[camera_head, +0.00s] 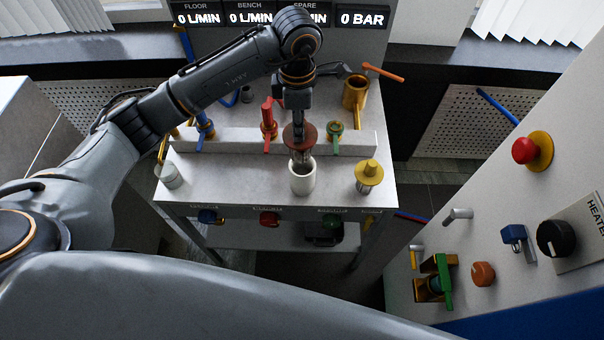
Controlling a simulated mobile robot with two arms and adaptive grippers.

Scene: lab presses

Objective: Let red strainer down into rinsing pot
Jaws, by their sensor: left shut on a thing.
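The red strainer (300,139) shows as a dark red disc above a darker lower body. My left gripper (299,124) points down and is shut on its top. The strainer hangs above the white rinsing pot (302,181), which stands on the front of the pale bench. The strainer's lower part overlaps the pot's mouth in this view. I cannot tell how deep it sits in the mouth. The gripper covers the strainer's top. My right gripper is not in view.
A raised ledge (235,141) with blue, red (268,122) and green (335,131) valves runs behind. A gold pot (355,92) stands at the back. A control panel (480,190) rises at the right.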

